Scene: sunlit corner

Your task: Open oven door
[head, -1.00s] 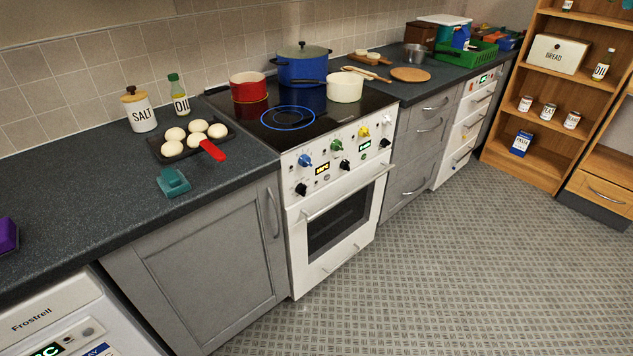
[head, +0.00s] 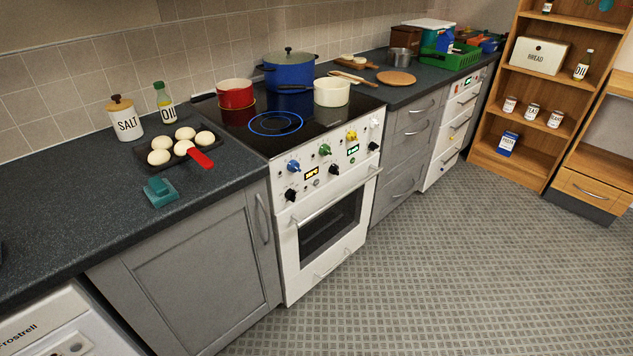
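A white oven (head: 318,215) stands between grey cabinets in the middle of the head view. Its door (head: 326,228) looks shut, with a dark window and a bar handle (head: 338,197) across the top. Coloured knobs and small lit displays sit on the panel above the door. A second, lower handle (head: 332,264) is near the floor. My gripper is not in view.
The hob (head: 230,112) holds a red pot (head: 235,94), a blue pot (head: 289,71) and a cream pan (head: 332,92). A tray of buns with a red handle (head: 201,158) lies on the left counter. The patterned floor (head: 440,255) before the oven is clear. Wooden shelves (head: 510,130) stand at the right.

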